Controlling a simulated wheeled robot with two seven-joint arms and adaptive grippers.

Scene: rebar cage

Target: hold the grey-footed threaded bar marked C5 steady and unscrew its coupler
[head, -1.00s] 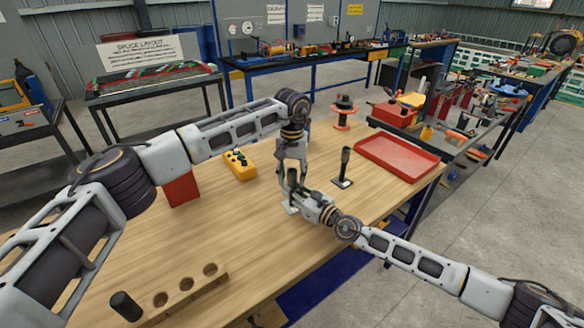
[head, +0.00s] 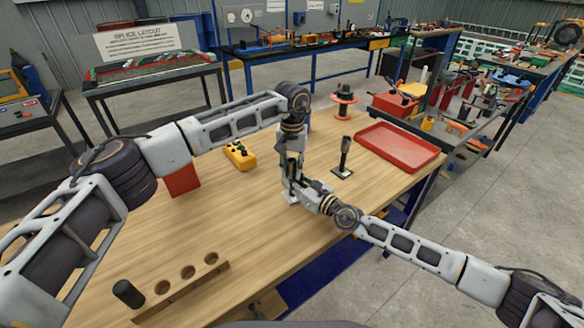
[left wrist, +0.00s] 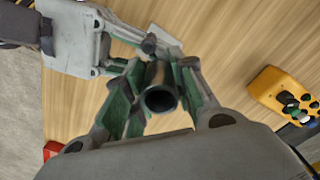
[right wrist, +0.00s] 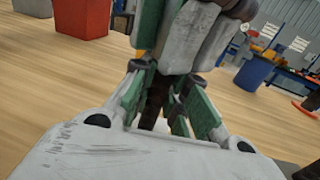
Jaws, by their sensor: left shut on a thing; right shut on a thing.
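The held bar is a dark upright rod whose pale grey foot (head: 290,198) rests on the wooden bench; its mark cannot be read. My left gripper (head: 291,180) points down from above, shut around the dark hollow coupler (left wrist: 160,98) at the bar's top. In the left wrist view I look into the coupler's open end, between the fingers. My right gripper (head: 300,192) comes in low from the right. The right wrist view shows it shut on the dark bar (right wrist: 157,106), just below my left gripper (right wrist: 190,40). The fingers hide most of the bar and coupler.
A yellow control box (head: 239,155) and red block (head: 181,181) lie left. A wooden holed rack (head: 186,288) and black cylinder (head: 127,294) are at the front.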

